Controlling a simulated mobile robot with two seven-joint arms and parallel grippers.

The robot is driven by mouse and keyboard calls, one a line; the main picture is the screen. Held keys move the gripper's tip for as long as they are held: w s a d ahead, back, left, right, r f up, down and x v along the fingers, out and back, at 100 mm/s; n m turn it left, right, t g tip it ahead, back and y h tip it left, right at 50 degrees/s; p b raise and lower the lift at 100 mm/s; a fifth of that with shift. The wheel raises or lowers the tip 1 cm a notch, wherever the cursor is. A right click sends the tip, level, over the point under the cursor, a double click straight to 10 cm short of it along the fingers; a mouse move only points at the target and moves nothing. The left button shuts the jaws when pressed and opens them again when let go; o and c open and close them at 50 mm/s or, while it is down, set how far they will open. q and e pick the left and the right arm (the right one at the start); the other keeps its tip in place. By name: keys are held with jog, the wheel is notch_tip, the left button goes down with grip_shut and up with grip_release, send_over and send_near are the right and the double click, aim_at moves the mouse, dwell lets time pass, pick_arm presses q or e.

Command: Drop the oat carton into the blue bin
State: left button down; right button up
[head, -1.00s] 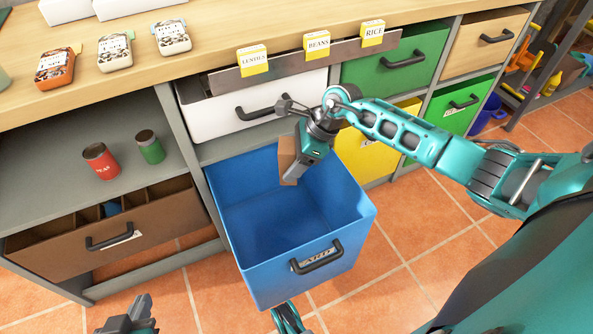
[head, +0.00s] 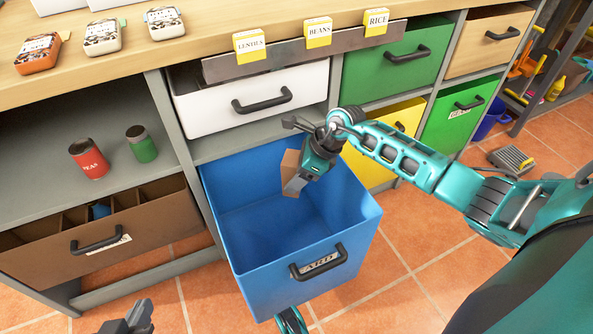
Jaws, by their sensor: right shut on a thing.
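The blue bin (head: 262,284) is an open-topped drawer pulled out below the white drawer, with a black handle and a partly readable label on its front. My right gripper (head: 292,180) reaches over the bin from the right and points down into its opening. It is shut on the oat carton (head: 290,160), a plain brown box partly hidden by the gripper. The carton is tilted over the bin's back part; I cannot tell how far below the rim it is. The visible bin floor is empty. My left gripper (head: 130,318) shows at the bottom edge, partly cut off, away from the bin.
A brown divided drawer (head: 150,216) stands open at left, below a shelf with a red tin (head: 89,158) and a green tin (head: 141,144). The white drawer (head: 225,105) above the bin is slightly open.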

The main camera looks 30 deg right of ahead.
pick_arm(q)
jog(key=shift+w+a+r, duration=0.1)
jog(key=shift+w+r, duration=0.1)
pick_arm(e)
jog(key=o, duration=1.1)
jog(key=shift+r, duration=0.1)
pick_arm(q)
jog(key=r+p, duration=0.1)
jog(key=p, duration=0.1)
jog(key=a+p, duration=0.1)
jog(key=p, duration=0.1)
jog(key=shift+s+a+r, duration=0.1)
jog(key=shift+s+r, duration=0.15)
jog(key=shift+r, duration=0.1)
pick_arm(e)
jog(key=v, duration=1.2)
jog(key=shift+s+d+r, duration=0.15)
jog(key=shift+r, duration=0.2)
